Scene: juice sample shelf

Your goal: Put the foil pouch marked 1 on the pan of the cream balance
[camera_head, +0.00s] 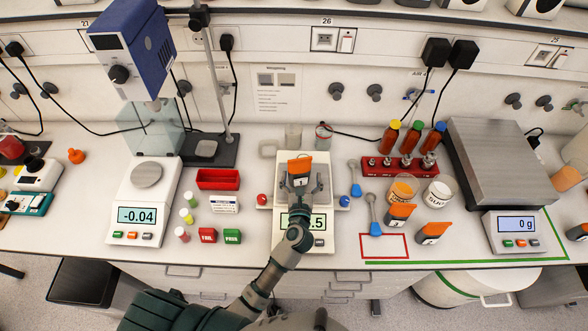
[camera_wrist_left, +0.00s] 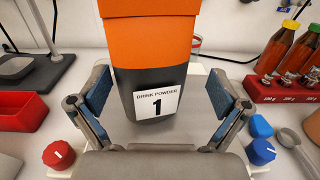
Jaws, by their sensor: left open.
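The foil pouch marked 1 (camera_head: 300,168), grey with an orange top, is upright at the cream balance (camera_head: 318,246) in the middle of the bench. In the left wrist view the pouch (camera_wrist_left: 157,70) is between my open fingers, with a gap on each side. My right gripper is in neither view.
Two more orange-topped pouches (camera_head: 400,213) stand to the right, near a red-outlined area (camera_head: 384,246). A red bottle rack (camera_head: 394,167) is behind them. A white balance (camera_head: 146,200) stands left and a large grey-topped scale (camera_head: 503,170) right. A red knob (camera_wrist_left: 58,154) and blue knob (camera_wrist_left: 261,151) flank the gripper.

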